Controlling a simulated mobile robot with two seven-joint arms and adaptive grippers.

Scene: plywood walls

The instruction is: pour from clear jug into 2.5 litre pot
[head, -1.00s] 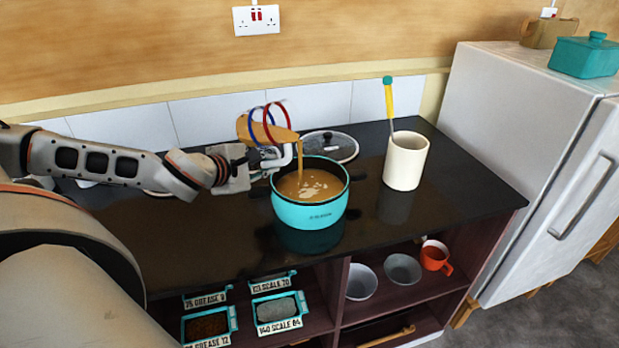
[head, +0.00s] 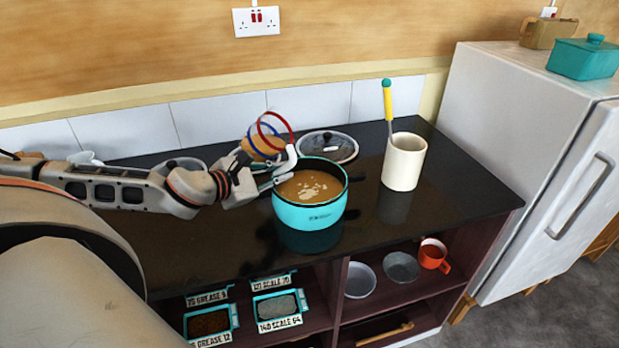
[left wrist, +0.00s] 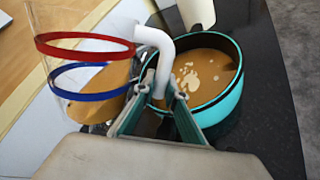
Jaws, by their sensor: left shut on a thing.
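The clear jug (head: 262,146) has a red ring, a blue ring and a white handle, with brown liquid inside. My left gripper (head: 278,180) is shut on the white handle, just left of the pot; in the left wrist view the fingers (left wrist: 163,100) close on the handle beside the jug (left wrist: 90,75). The turquoise pot (head: 310,214) stands on the black worktop and holds brown liquid with pale foam patches; it also shows in the left wrist view (left wrist: 222,105). No stream falls from the jug now. My right gripper is not in view.
A glass lid (head: 328,147) lies behind the pot. A cream canister (head: 404,162) with a yellow-handled utensil stands to its right. The black worktop (head: 450,185) is clear right of the canister. A white fridge (head: 530,130) borders the right end.

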